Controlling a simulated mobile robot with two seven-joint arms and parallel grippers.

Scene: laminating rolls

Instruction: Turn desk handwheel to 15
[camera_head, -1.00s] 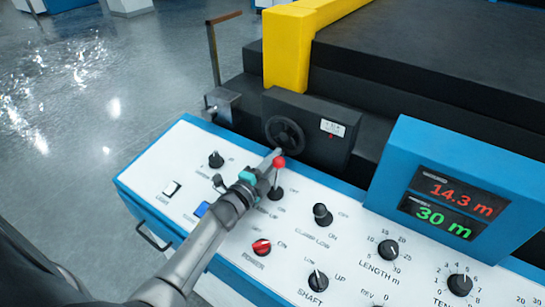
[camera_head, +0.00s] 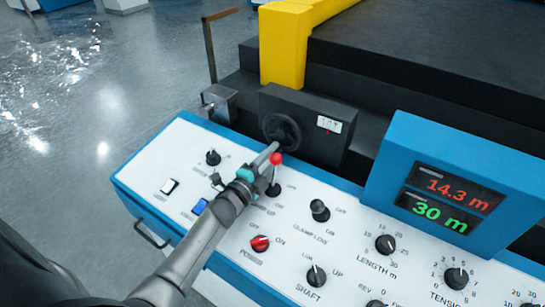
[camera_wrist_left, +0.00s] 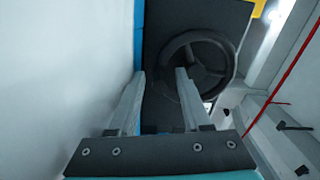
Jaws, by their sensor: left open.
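The black handwheel (camera_head: 282,131) with spokes sits on the front of a dark box (camera_head: 310,143) behind the control desk. It also shows in the left wrist view (camera_wrist_left: 200,70). A small white counter (camera_head: 329,124) is beside the wheel; its digits are too small to read. My left gripper (camera_head: 275,146) is open and empty, its tips just in front of the wheel's near side. In the left wrist view its fingers (camera_wrist_left: 160,75) are apart; the right one overlaps the wheel's left rim. I cannot tell whether it touches. My right gripper is not in view.
A red-tipped lever (camera_head: 275,160) stands very close to my left gripper. The white desk panel (camera_head: 205,240) carries several knobs and switches. A blue display housing (camera_head: 395,160) reads 14.3 m and 30 m. A yellow frame (camera_head: 283,45) rises behind the wheel.

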